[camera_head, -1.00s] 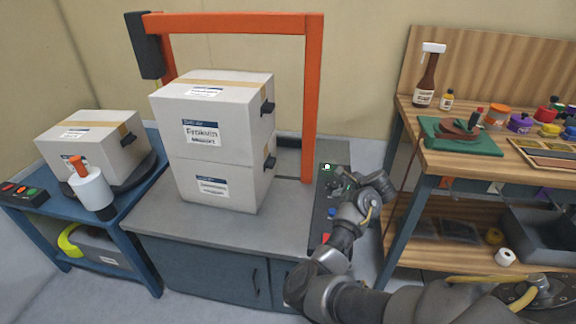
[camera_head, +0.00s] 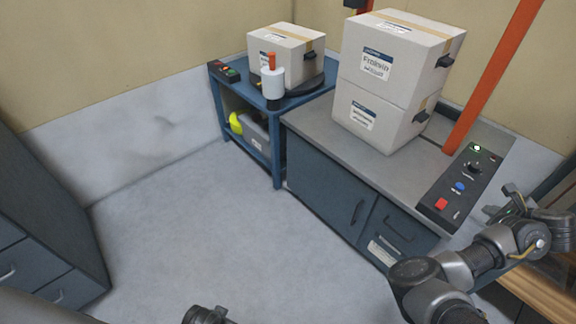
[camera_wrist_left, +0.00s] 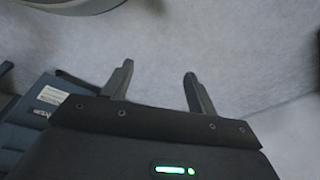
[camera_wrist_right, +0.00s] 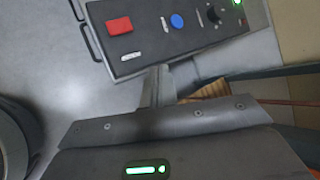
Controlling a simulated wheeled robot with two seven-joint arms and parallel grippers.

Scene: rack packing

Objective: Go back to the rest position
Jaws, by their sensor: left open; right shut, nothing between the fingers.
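My right gripper (camera_head: 508,202) is at the right of the head view, beside the control panel (camera_head: 462,184) on the grey bench. In the right wrist view its fingers (camera_wrist_right: 158,78) are together with nothing between them, and the panel (camera_wrist_right: 150,58) with its red and blue buttons lies beyond them. My left gripper's fingers (camera_wrist_left: 155,78) stand apart and empty in the left wrist view, over bare grey floor.
Two stacked boxes (camera_head: 375,85) stand on the grey bench (camera_head: 310,122) beside an orange frame (camera_head: 497,75). Another box (camera_head: 284,50) is on the blue table (camera_head: 238,88) behind. A dark drawer cabinet (camera_head: 45,225) stands at the left. The floor between is clear.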

